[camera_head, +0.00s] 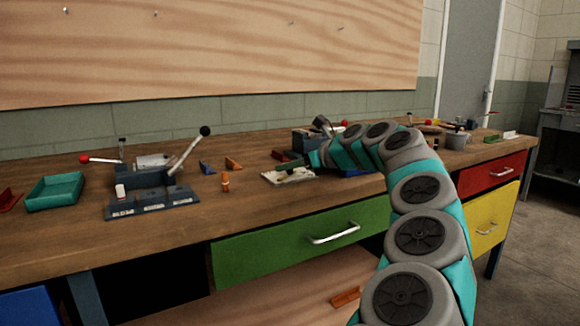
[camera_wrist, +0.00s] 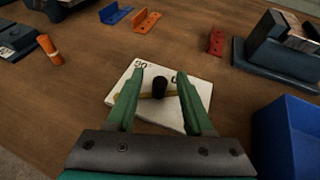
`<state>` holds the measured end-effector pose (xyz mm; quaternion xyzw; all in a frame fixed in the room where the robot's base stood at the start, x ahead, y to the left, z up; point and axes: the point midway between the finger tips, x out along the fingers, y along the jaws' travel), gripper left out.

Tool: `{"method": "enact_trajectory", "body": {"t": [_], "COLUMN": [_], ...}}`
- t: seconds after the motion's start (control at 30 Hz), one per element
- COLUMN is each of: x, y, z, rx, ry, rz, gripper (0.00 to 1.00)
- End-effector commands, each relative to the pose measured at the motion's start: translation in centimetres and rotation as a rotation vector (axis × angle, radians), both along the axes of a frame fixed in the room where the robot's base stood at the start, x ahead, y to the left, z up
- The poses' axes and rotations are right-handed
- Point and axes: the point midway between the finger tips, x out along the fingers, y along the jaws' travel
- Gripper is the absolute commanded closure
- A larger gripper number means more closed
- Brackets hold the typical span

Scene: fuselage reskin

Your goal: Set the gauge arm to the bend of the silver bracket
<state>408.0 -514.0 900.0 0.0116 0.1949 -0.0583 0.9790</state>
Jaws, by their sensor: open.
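The gauge is a pale square plate (camera_wrist: 150,112) with dark markings along its far edge, lying flat on the bench. A black knob (camera_wrist: 160,86) stands near its middle, and a brass-coloured gauge arm (camera_wrist: 122,94) shows to the left of the knob, partly hidden by my left finger. My gripper (camera_wrist: 161,73) is open, with its green fingers on either side of the knob and apart from it. In the head view the gauge plate (camera_head: 302,176) lies under my gripper (camera_head: 290,168). I cannot make out the silver bracket for certain in either view.
Blue (camera_wrist: 116,14), orange (camera_wrist: 147,20) and red (camera_wrist: 216,41) brackets lie beyond the gauge. A dark machine (camera_wrist: 270,60) and a blue bin (camera_wrist: 288,135) stand to the right. An orange cylinder (camera_wrist: 50,50) stands left. In the head view, a lever machine (camera_head: 152,200) and teal tray (camera_head: 55,191) are left.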

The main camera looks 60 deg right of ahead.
Motion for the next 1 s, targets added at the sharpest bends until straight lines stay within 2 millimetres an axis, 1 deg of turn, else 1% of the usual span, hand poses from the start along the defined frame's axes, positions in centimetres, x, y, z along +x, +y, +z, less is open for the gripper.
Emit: {"method": "enact_trajectory", "body": {"t": [0.17, 0.4, 0.5, 0.6, 1.0], "x": [-2.0, -5.6, -6.5, -6.8, -6.7], "y": [0.1, 0.5, 0.7, 0.8, 0.8], "z": [0.8, 2.4, 2.7, 2.8, 2.8], "rx": [-0.002, -0.004, -0.002, -0.001, 0.000], "ry": [-0.003, -0.004, -0.003, -0.001, 0.000], "rz": [-0.005, -0.005, -0.005, -0.002, 0.000], "gripper": [0.48, 0.48, 0.48, 0.48, 0.48]}}
